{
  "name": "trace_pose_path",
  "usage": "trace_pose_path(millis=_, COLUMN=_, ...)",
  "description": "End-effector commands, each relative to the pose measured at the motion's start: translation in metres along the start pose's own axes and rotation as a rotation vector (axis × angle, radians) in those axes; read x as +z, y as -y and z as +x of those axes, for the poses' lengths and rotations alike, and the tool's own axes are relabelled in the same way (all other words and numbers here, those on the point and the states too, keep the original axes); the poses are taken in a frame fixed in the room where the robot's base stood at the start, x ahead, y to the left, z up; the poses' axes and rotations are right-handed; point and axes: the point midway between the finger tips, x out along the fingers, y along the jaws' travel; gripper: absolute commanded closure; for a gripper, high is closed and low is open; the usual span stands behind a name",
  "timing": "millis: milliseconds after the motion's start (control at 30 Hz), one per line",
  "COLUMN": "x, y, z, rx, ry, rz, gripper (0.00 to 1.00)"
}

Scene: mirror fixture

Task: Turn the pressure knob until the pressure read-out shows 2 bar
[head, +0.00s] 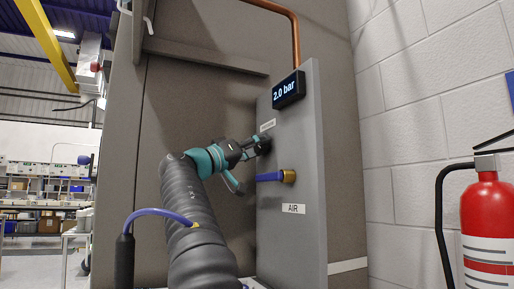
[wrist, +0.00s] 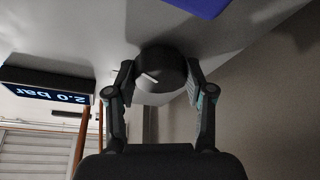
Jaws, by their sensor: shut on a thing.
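The pressure knob (wrist: 160,75) is black and round with a white pointer line. It sits on the grey panel and shows between the fingers in the wrist view. My gripper (wrist: 160,82) is shut on the knob, one finger on each side. In the head view my gripper (head: 258,145) reaches the panel from the left and mostly hides the knob. The pressure read-out (head: 288,90) above it shows 2.0 bar. It also shows upside down in the wrist view (wrist: 48,92).
A blue-handled valve (head: 272,177) with a brass body sits below the knob, above an AIR label (head: 293,208). A copper pipe (head: 294,40) runs above the panel. A red fire extinguisher (head: 487,225) stands at the right by the white wall.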

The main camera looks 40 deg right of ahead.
Motion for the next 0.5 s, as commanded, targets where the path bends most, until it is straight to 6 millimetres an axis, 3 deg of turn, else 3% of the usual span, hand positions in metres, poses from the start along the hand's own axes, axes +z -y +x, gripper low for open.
trace_pose_path(millis=33, x=-0.0005, y=-0.0003, z=0.0001, rx=0.000, ry=-0.001, rz=0.000, gripper=0.40)
trace_pose_path(millis=100, x=-0.0005, y=-0.0003, z=0.0001, rx=0.000, ry=-0.001, rz=0.000, gripper=0.22)
trace_pose_path(millis=500, x=-0.0005, y=0.0000, z=-0.0046, rx=-0.002, ry=-0.001, rz=-0.001, gripper=0.22)
